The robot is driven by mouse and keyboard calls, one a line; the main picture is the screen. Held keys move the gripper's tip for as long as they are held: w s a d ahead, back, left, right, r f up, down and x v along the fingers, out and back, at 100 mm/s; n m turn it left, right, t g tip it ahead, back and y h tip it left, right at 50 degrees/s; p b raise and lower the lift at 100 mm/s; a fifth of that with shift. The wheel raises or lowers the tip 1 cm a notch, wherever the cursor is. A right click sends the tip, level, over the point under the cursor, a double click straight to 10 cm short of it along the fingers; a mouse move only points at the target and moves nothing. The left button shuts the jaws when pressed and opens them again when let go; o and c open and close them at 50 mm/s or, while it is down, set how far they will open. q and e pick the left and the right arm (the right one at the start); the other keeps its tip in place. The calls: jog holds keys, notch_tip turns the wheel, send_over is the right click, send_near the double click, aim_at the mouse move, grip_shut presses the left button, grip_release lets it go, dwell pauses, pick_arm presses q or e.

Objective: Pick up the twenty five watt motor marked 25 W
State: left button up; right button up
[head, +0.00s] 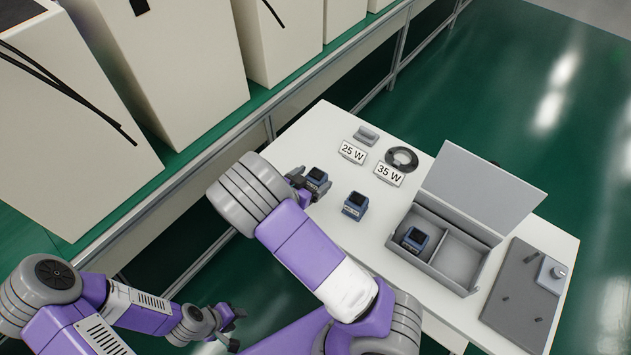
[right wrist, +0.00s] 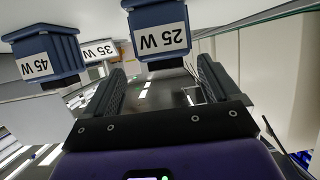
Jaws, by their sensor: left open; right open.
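The motor marked 25 W (right wrist: 158,30) is a dark blue block with a white label, large and ahead in the right wrist view. In the head view it stands on the white table (head: 300,135) at my right gripper (head: 306,184). My right gripper (right wrist: 158,72) is open, its fingertips just short of the motor and to either side. Nothing is held. A second blue motor (head: 354,205), labelled 45 W in the right wrist view (right wrist: 46,55), stands nearby to the right. My left gripper (head: 234,326) is open and empty, low at the left, away from the table.
Signs reading 25 W (head: 353,152) and 35 W (head: 388,173) stand at the table's back, near a grey part (head: 366,134) and a dark ring (head: 402,158). A lidded grey box (head: 456,292) holds another motor (head: 414,240) in its left compartment. A grey plate (head: 520,305) lies far right.

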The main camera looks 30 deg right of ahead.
aim_at(319, 171)
jog(key=x, duration=0.2)
jog(key=b+x, duration=0.2)
jog(key=x, duration=0.1)
jog(key=shift+w+f, duration=0.4)
jog(key=shift+w, duration=0.05)
jog(key=shift+r, duration=0.1)
jog(key=c, duration=1.4)
jog(key=shift+c, duration=0.4)
jog(key=shift+r, duration=0.1)
